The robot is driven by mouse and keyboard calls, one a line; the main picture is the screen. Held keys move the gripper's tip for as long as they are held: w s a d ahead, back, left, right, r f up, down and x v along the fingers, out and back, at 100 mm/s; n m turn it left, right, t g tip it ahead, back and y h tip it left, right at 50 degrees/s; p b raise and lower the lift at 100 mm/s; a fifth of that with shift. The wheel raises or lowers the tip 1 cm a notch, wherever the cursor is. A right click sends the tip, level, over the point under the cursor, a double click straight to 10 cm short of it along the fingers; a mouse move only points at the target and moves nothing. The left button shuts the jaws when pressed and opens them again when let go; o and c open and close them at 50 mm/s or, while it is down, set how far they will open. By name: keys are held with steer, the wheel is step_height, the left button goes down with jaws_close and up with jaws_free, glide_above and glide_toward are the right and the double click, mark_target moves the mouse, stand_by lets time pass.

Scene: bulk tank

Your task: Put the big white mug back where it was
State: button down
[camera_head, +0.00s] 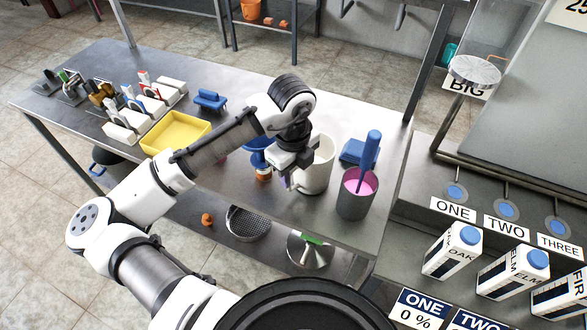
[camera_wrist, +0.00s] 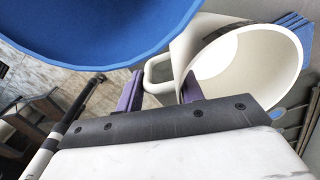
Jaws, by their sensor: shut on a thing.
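The big white mug (camera_head: 318,172) is upright at the right part of the steel table, its mouth facing up; I cannot tell whether its base touches the table. My gripper (camera_head: 291,176) is at the mug's left side. In the wrist view the mug (camera_wrist: 285,62) fills the right side, and its handle (camera_wrist: 152,76) runs between the two purple fingers of my gripper (camera_wrist: 160,90). The gripper is shut on the handle. My arm hides part of the mug in the head view.
A blue funnel (camera_head: 257,158) is close left of my gripper and looms large in the wrist view (camera_wrist: 100,35). A grey pot (camera_head: 355,200) with pink liquid and a blue tool stands just right of the mug. A blue block (camera_head: 354,150) lies behind. A yellow tray (camera_head: 176,133) is farther left.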

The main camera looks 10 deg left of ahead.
steer(key=shift+f, duration=0.2)
steer(key=c, duration=0.9)
jaws_free()
steer(key=shift+r, duration=0.15)
step_height(320, 180, up, 12)
steer(key=b, duration=0.1)
steer(key=shift+b, duration=0.4)
steer(key=shift+s+a+r, duration=0.1)
